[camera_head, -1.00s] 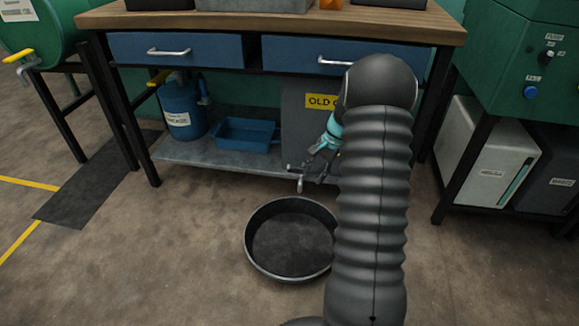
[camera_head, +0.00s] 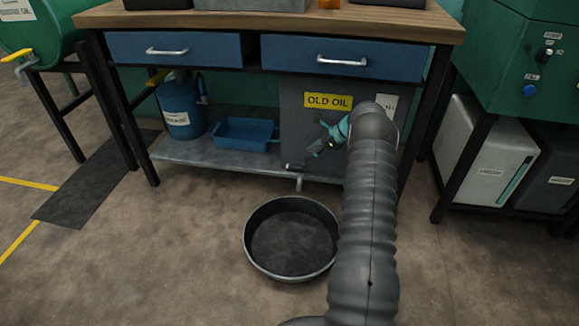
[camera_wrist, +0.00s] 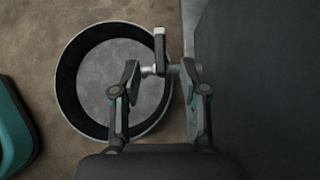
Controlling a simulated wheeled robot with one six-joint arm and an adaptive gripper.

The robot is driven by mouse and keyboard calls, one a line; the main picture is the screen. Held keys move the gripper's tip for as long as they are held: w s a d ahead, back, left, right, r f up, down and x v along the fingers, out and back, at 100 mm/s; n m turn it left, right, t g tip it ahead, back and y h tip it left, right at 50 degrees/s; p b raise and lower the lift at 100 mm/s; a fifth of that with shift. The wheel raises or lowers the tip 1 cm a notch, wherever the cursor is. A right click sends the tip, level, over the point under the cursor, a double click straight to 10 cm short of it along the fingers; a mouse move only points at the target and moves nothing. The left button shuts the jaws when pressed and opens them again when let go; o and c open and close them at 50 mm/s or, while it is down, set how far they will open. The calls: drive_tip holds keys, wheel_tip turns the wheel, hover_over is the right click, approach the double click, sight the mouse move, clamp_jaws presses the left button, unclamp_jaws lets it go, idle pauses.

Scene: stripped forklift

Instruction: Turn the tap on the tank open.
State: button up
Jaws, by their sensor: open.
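The grey tank (camera_head: 303,125) with a yellow "OLD OIL" label stands under the workbench. Its small metal tap (camera_head: 298,180) sticks out low at the front, above the round pan's far rim. My gripper (camera_head: 318,150) is open, above and to the right of the tap, in front of the tank. In the wrist view, my gripper's fingers (camera_wrist: 158,78) are spread apart, with the tap (camera_wrist: 152,70) showing between and beyond them. A pale-tipped lever points up the picture. I cannot tell whether a finger touches the tap. The tank's dark side (camera_wrist: 265,80) fills the right.
A round black pan (camera_head: 248,245) lies on the floor below the tap. A blue tray (camera_head: 246,140) and a blue canister (camera_head: 181,108) stand on the lower shelf (camera_head: 190,153). The bench's drawers (camera_head: 345,62) overhang the tank.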

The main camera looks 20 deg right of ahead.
sight(290, 165)
drive_tip(key=x, duration=1.2)
clamp_jaws()
